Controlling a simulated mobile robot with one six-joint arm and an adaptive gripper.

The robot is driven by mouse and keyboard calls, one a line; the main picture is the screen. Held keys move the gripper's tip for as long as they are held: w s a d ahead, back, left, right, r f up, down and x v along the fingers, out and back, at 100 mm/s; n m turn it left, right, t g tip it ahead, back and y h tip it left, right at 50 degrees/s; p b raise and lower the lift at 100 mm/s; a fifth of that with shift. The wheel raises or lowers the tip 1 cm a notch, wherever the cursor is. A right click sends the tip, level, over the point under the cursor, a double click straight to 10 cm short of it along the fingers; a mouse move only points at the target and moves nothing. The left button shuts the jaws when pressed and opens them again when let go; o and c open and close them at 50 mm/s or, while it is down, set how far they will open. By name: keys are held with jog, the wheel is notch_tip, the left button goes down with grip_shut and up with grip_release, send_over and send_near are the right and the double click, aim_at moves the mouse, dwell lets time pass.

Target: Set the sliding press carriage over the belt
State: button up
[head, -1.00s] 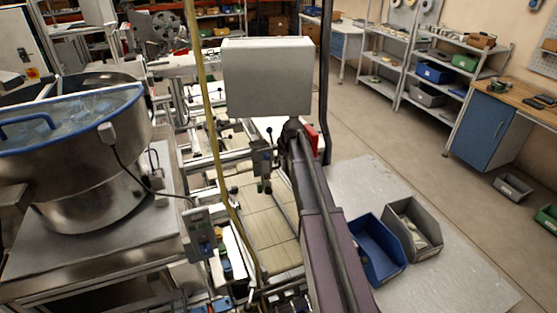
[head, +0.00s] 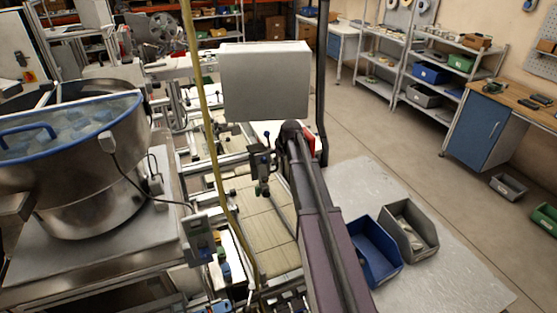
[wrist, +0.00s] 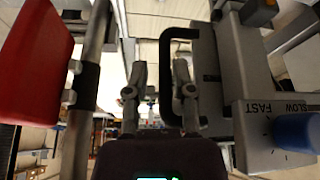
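In the wrist view, my gripper (wrist: 158,92) has its two fingers apart with nothing clamped between them. A black loop handle (wrist: 166,75) stands beside the right finger, its upright bar appearing between the fingers; I cannot tell whether they touch. The handle is on a grey housing (wrist: 208,75), which seems to be part of the press carriage. In the head view, my gripper is hidden beyond my arm. A pale belt-like surface (head: 258,215) lies left of the arm; I cannot be sure it is the belt.
A red block (wrist: 32,65) and metal post (wrist: 85,110) stand close left of my gripper. A SLOW/FAST box (wrist: 262,135) with a blue knob is close right. A white panel (head: 265,85), yellow hose (head: 205,110) and steel bowl (head: 85,185) crowd the arm. Blue (head: 374,256) and grey bins (head: 421,239) stand right.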

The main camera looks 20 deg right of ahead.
jog(key=p+v, duration=1.2)
jog(key=v, duration=0.2)
dwell(1.5)
dwell(0.8)
jog(key=s+a+f+m+g+b, duration=0.1)
jog(key=s+a+f+b, duration=0.4)
jog(key=s+f+b, duration=0.3)
jog(key=s+a+f+g+b, duration=0.2)
jog(key=s+a+f+b, duration=0.4)
jog(key=f, duration=0.4)
jog(key=s+a+f+m+g+h+b, duration=0.1)
jog(key=s+a+f+b, duration=0.5)
jog(key=s+f+b, duration=0.3)
jog(key=shift+s+a+m+b, duration=0.15)
jog(key=shift+s+m+b, duration=0.2)
jog(key=shift+b, duration=0.65)
jog(key=shift+s, duration=0.1)
jog(key=shift+r, duration=0.1)
notch_tip(320, 180, up, 5)
jog(key=p, duration=0.5)
jog(key=shift+s, duration=0.1)
